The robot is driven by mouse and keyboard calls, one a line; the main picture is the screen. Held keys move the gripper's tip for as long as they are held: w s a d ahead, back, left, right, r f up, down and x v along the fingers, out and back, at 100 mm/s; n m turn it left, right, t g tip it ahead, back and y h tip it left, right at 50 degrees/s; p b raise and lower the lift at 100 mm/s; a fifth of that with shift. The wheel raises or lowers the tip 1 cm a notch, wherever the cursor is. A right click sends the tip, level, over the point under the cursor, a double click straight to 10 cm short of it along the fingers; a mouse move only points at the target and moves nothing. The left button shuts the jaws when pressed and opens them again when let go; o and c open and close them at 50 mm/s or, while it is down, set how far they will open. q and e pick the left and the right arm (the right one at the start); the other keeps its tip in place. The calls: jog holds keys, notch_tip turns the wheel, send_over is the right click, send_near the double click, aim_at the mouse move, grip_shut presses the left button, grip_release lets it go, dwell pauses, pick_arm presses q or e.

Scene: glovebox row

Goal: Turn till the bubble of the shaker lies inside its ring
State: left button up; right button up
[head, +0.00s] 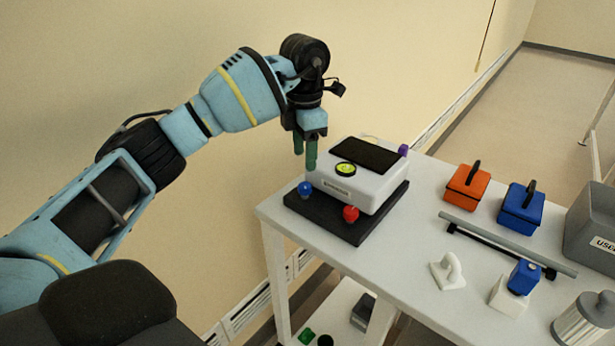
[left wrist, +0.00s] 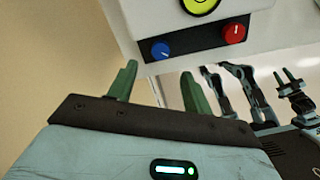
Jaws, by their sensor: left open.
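The shaker (head: 378,188) is a white box with a dark top plate on a black base at the table's near left corner. Its round yellow-green level (head: 345,169) is on top; the bubble is too small to place against the ring. A blue knob (head: 305,189) and a red knob (head: 351,214) are at the front, a purple knob (head: 403,150) at the far corner. My left gripper (head: 305,158) is open and empty, above and behind the blue knob. In the left wrist view, the blue knob (left wrist: 161,50) lies beyond and between the fingertips (left wrist: 160,75), apart from them.
An orange box (head: 466,188), a blue box (head: 521,210), a grey bar (head: 508,243), a white hook (head: 449,271) and a grey bin (head: 592,228) stand right of the shaker. A wall is close on the left. Small arm parts (left wrist: 240,85) show at right in the wrist view.

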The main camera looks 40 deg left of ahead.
aim_at(305, 185)
pick_arm(q)
jog(key=shift+s+f, duration=0.1)
jog(key=shift+f, duration=3.8)
pick_arm(e)
jog(key=shift+s, duration=0.5)
pick_arm(q)
jog(key=shift+c, duration=0.4)
